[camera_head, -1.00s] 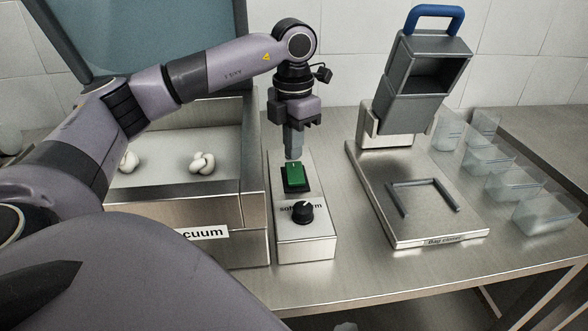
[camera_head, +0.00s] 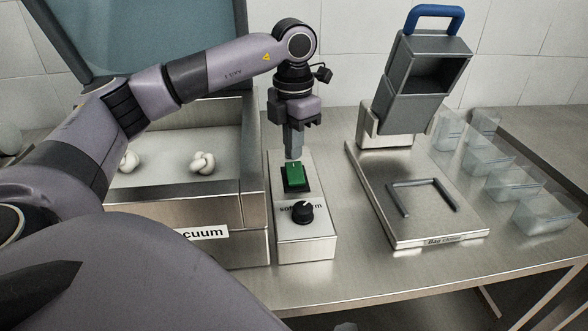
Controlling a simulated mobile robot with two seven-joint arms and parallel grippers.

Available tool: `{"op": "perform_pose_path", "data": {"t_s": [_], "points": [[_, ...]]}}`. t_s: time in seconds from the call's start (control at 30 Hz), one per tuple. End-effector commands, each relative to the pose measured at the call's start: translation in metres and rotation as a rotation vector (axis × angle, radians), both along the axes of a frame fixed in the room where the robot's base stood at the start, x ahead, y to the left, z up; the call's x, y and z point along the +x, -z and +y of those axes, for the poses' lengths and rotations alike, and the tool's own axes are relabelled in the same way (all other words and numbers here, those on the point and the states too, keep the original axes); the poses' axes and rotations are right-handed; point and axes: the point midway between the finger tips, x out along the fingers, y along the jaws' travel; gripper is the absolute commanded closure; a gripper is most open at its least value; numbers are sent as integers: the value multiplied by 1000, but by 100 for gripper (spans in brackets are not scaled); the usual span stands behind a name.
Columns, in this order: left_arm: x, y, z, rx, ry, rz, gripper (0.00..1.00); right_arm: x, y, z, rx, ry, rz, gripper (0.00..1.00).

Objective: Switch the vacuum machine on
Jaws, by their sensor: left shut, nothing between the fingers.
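The vacuum machine (camera_head: 160,208) is a steel box at the left with its bluish lid raised; its label is partly hidden by my left arm. Beside it on the right stands a narrow steel control box (camera_head: 305,250) with a green rocker switch (camera_head: 294,175) in a black frame and a black round knob (camera_head: 302,212) nearer the front. My left gripper (camera_head: 294,156) points straight down, shut and empty, with its tips at the back end of the green switch. I cannot tell whether the tips touch it. My right gripper is not in view.
White knotted items (camera_head: 202,162) lie in the open vacuum machine. To the right stands a bag-holder stand (camera_head: 440,237) with a grey hopper (camera_head: 425,80) and blue handle. Several clear containers (camera_head: 545,213) line the right side. The steel table's front strip is clear.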

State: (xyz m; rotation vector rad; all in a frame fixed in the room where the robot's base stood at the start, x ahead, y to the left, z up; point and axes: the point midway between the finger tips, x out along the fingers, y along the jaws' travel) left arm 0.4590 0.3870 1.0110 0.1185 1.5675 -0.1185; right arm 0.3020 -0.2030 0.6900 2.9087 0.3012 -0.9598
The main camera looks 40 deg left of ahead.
Motion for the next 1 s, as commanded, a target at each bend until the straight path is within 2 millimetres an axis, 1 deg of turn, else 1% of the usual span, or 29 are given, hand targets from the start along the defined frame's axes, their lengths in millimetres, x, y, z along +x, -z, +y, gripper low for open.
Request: {"op": "perform_pose_path", "data": {"t_s": [1.0], "points": [[0,14,0,0,0,0,100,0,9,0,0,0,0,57]]}}
